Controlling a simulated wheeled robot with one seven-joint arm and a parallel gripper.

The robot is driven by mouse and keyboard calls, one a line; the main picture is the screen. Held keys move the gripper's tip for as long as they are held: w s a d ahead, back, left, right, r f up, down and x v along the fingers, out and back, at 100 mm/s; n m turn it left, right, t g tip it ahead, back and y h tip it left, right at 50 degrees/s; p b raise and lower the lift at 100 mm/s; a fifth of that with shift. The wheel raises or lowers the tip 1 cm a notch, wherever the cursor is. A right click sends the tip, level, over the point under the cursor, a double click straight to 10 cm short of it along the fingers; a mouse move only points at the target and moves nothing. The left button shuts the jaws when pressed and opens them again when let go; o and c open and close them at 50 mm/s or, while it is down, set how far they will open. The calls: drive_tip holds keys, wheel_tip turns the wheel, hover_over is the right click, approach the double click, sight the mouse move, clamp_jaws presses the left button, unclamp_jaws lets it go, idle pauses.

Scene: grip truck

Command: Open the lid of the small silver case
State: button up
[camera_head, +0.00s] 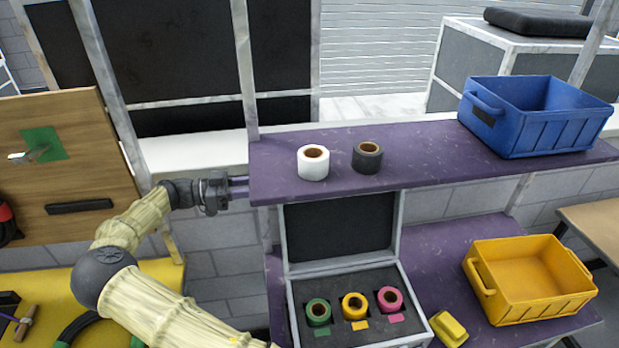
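The small silver case (291,312) stands on the lower purple shelf with its lid (340,226) raised upright, leaning back under the upper shelf. Its dark foam holds a green tape roll (318,312), a yellow one (354,305) and a pink one (389,299), each with a matching label in front. My gripper (240,187) is at the left end of the upper shelf, left of and above the lid and apart from it. Its two fingers point right with a narrow gap between them, and I see nothing held. The tips are at the shelf edge; whether they touch it is unclear.
The upper purple shelf (420,150) carries a white roll (313,163), a black roll (367,158) and a blue bin (540,132). A yellow bin (535,290) and a small yellow object (449,329) sit right of the case. A wooden tool board (75,165) stands at left.

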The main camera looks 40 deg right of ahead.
drive_tip(key=p+x, duration=0.6)
drive_tip(key=x, duration=0.8)
drive_tip(key=shift+d+r, duration=0.15)
drive_tip(key=shift+d, duration=0.1)
drive_tip(key=shift+s+d+p, duration=0.25)
drive_tip(key=shift+d+p, duration=0.05)
drive_tip(key=shift+d, duration=0.1)
drive_tip(key=shift+c, duration=0.4)
clamp_jaws()
